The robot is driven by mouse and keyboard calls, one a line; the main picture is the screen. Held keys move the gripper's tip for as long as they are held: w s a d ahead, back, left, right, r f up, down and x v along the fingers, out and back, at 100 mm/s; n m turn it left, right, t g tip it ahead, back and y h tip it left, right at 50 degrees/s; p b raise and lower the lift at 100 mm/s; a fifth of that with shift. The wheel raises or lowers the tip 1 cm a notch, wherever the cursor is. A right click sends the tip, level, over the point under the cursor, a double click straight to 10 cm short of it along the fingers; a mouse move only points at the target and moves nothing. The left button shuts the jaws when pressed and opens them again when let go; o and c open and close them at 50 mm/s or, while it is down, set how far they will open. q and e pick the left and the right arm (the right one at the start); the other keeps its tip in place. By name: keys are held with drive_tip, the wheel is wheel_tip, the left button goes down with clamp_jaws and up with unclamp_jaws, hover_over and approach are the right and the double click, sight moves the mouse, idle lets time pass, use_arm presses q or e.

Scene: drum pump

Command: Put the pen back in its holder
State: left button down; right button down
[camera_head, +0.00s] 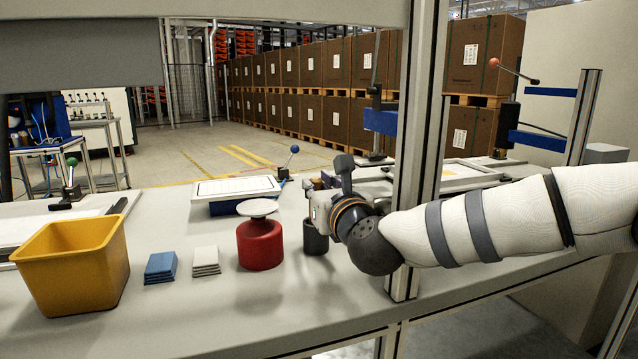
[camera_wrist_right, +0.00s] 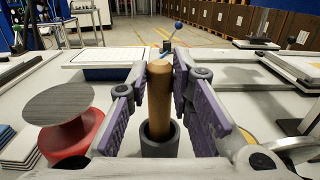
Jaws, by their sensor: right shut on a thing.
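The pen (camera_wrist_right: 159,98) is a thick brown rod, upright between the purple-padded fingers of my right gripper (camera_wrist_right: 160,80) in the right wrist view. Its lower end shows within the mouth of the dark grey cup-shaped holder (camera_wrist_right: 160,147); how deep it sits cannot be told. In the head view the holder (camera_head: 315,238) stands on the table just below my right gripper (camera_head: 318,205), which is shut on the pen. The gripper largely hides the pen there. My left gripper is not in view.
A red drum pump (camera_head: 260,244) with a pale round top stands just left of the holder. Blue pads (camera_head: 160,267), white pads (camera_head: 206,261) and a yellow bin (camera_head: 72,265) are further left. A white-topped tray (camera_head: 236,188) lies behind. A metal post (camera_head: 416,150) rises close to my right arm.

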drive_tip(key=shift+f, duration=0.45)
drive_tip(key=c, duration=1.3)
unclamp_jaws()
drive_tip(key=shift+c, duration=0.2)
